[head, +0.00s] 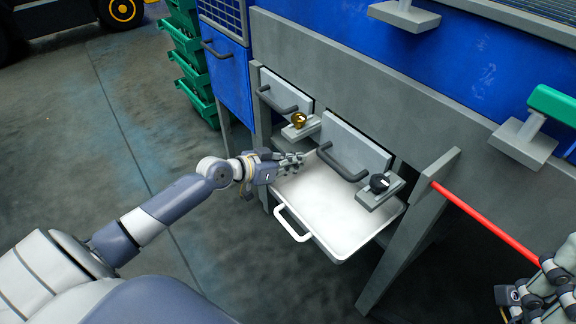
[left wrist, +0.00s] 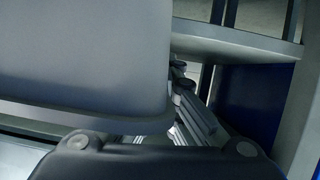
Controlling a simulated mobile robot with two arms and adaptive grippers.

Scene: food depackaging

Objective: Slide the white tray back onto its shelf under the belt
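The white tray (head: 340,210) sticks out from under the belt frame in the head view, with its looped white handle (head: 292,225) at the front left. Its rear is hidden under the frame. My left gripper (head: 292,162) is at the tray's rear left corner, near the grey panel. I cannot tell whether it touches the tray. Its fingers (head: 300,158) look close together, and they show only partly in the left wrist view (left wrist: 190,105). My right gripper (head: 540,292) is at the lower right, cut by the picture edge, near the end of a red bar (head: 485,222).
Two grey panels with dark handles (head: 342,165) hang above the tray; brass (head: 299,120) and black (head: 379,183) knobs sit on brackets. A grey leg (head: 405,240) stands right of the tray. Green crates (head: 190,60) are stacked at upper left. Floor before the tray is clear.

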